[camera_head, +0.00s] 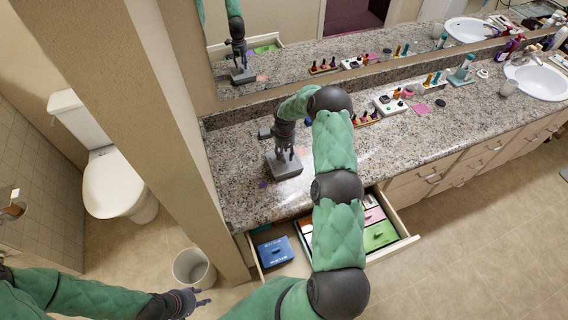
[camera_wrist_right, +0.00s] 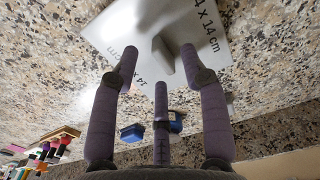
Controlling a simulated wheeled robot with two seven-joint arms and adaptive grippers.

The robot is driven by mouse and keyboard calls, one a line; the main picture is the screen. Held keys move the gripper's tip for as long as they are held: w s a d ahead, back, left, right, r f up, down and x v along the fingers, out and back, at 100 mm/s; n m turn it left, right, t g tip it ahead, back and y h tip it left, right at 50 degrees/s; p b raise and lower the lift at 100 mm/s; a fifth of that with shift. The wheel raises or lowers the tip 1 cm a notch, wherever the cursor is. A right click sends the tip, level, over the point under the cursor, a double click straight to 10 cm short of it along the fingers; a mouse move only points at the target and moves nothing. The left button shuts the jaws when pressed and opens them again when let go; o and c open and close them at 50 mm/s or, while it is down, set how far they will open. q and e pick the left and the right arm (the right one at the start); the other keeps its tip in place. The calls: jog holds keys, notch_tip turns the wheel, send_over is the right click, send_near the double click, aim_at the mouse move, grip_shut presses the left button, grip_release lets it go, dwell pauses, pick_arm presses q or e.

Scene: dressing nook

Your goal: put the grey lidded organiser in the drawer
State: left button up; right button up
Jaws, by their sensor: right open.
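The grey lidded organiser (camera_head: 288,170) stands on the granite counter near its left end. In the right wrist view its pale lid (camera_wrist_right: 110,38) shows printed size text and a raised handle. My right gripper (camera_head: 285,150) points down just over the lid, its fingers open around the handle; I cannot tell whether they touch it. The same gripper shows in the right wrist view (camera_wrist_right: 158,62). The drawer (camera_head: 408,240) below the counter is pulled open; my right arm hides its middle. My left gripper (camera_head: 200,298) is low at the left, fingers apart, empty.
In the drawer are a blue box (camera_head: 275,252) at the left and a green box (camera_head: 380,235) at the right. A bottle rack (camera_head: 366,119) and a white organiser (camera_head: 390,103) stand at the back. A bin (camera_head: 193,270) stands on the floor, left of the drawer.

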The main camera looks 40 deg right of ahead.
aim_at(284, 161)
jog(key=shift+w+f, duration=0.1)
jog(key=shift+f, duration=1.2)
jog(key=shift+c, duration=0.3)
grip_shut()
jog(key=shift+r, duration=0.1)
